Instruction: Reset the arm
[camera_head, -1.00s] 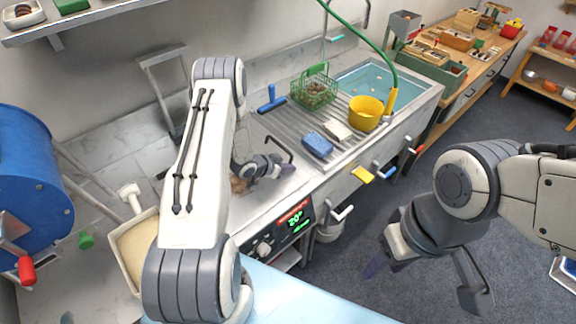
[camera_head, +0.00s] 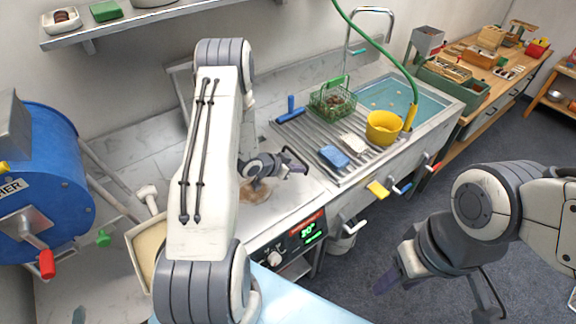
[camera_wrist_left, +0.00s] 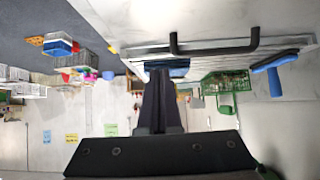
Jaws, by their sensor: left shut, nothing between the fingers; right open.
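My left arm rises from the lower left in the head view and bends down over the white counter. My left gripper (camera_head: 292,160) is above the counter, left of the ribbed drainboard. In the left wrist view its dark fingers (camera_wrist_left: 160,95) are together with nothing between them. Below its wrist, a round brown patch (camera_head: 254,193) shows on the counter, partly hidden by my arm. My right gripper (camera_head: 440,292) hangs at the lower right over the floor. Its two fingers are wide apart and empty.
On the drainboard are a green basket (camera_head: 333,100), a blue sponge (camera_head: 334,156) and a yellow pot (camera_head: 384,128). A blue drum (camera_head: 50,180) with a red handle stands at the left. A control panel (camera_head: 300,240) is on the counter front. The floor at right is open.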

